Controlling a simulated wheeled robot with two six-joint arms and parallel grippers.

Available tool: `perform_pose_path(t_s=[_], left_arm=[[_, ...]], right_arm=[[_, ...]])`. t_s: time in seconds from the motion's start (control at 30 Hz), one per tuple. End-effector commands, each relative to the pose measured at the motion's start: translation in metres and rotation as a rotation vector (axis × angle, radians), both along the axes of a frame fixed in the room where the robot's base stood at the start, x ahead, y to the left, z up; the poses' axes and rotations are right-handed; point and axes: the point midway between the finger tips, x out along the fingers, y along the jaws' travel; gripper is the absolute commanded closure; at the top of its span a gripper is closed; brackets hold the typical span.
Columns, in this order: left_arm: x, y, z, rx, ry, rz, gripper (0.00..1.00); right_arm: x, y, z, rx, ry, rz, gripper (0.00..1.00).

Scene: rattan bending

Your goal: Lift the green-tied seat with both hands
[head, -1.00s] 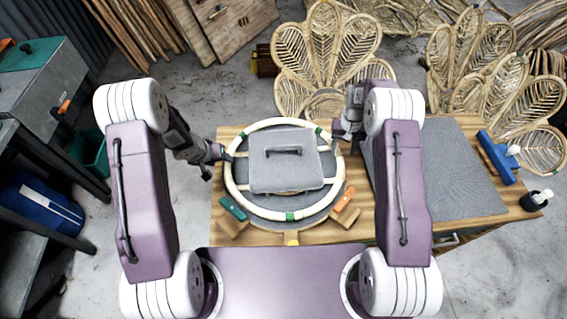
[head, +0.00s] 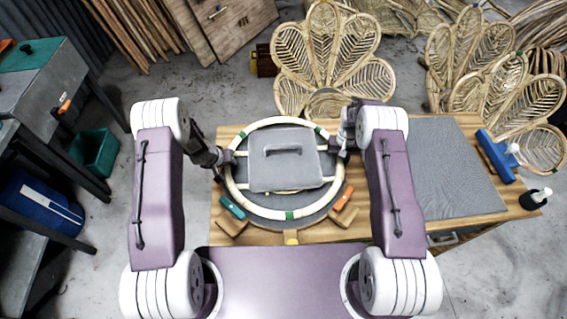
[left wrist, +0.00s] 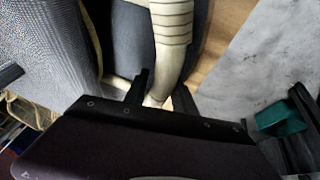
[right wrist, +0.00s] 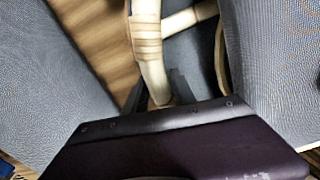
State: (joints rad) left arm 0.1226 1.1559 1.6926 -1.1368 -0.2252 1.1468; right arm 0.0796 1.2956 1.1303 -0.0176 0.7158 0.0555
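The green-tied seat is a round pale rattan hoop (head: 245,200) with green ties, lying flat on a dark grey disc on the wooden table. Finger contact is hard to tell.
A teal-handled tool (head: 232,207) and an orange-handled tool (head: 345,198) lie by wooden blocks at the hoop's front. A grey mat (head: 450,165), a blue tool (head: 497,157) and a dark bottle (head: 535,200) are on the right. Rattan chair backs (head: 325,50) stand behind.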

Motion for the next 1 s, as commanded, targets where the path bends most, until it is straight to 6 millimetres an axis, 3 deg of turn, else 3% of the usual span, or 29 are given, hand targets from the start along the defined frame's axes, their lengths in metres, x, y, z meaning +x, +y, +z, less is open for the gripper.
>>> perform_pose_path(t_s=[0.03,0.1,1.0], left_arm=[[0.0000,0.0000,0.0001,0.000,0.000,0.000,0.85],[0.0000,0.0001,0.0001,0.000,0.000,0.000,1.00],[0.0001,0.0003,0.0007,0.000,-0.001,0.000,1.00]], right_arm=[[0.0000,0.0000,0.0001,0.000,0.000,0.000,0.85],[0.0000,0.0000,0.0001,0.000,0.000,0.000,1.00],[0.0001,0.0000,0.0005,0.000,0.000,-0.002,1.00]])
